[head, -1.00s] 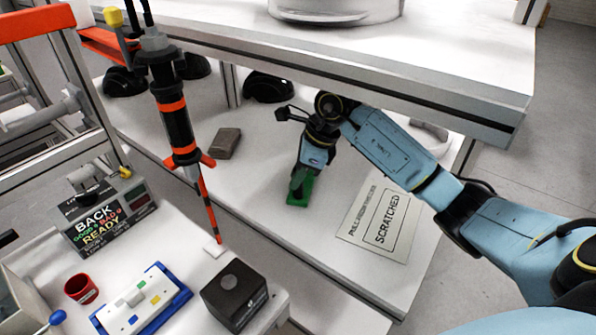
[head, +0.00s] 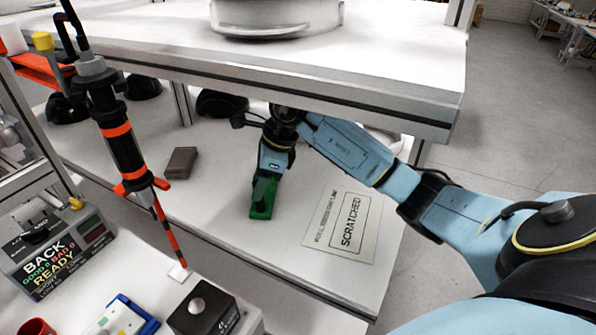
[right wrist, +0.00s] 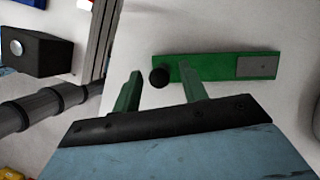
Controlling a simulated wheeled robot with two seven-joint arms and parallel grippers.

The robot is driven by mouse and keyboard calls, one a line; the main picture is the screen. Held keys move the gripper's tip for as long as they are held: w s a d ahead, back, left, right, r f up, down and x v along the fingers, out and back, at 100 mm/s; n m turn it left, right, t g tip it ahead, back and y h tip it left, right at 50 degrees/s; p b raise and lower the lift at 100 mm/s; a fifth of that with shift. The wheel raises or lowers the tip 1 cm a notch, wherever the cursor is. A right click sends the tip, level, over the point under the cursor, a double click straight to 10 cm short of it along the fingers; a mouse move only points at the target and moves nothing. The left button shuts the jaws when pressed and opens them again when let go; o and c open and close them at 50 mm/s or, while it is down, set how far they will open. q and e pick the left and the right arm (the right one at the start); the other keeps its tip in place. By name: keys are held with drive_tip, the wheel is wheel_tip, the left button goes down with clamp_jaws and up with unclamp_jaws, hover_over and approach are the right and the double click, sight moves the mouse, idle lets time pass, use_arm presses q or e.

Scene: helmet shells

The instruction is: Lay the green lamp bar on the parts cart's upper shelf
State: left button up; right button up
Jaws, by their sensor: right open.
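The green lamp bar (right wrist: 215,68) lies flat on a white surface in the right wrist view, with a grey plate at its right end and a black knob at its left end. In the head view, green (head: 261,212) shows at the tip of my right gripper (head: 264,190), low over the white lower shelf; bar and fingers are hard to separate there. My right gripper (right wrist: 161,74) is open, its two green fingers apart, with the knob appearing between their tips. Whether the fingers reach around it I cannot tell. My left gripper is not in view.
An upper white shelf (head: 360,75) overhangs my right arm. A sheet marked SCRATCHED (head: 345,222) and a brown block (head: 181,163) lie on the lower shelf (head: 215,205). A hanging black-orange tool (head: 122,140) and a black box (head: 203,308) stand nearer left.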

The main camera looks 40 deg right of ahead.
drive_tip(key=s+d+r+b, duration=0.3)
drive_tip(key=s+d, duration=0.5)
drive_tip(key=d, duration=0.2)
drive_tip(key=shift+d, duration=0.4)
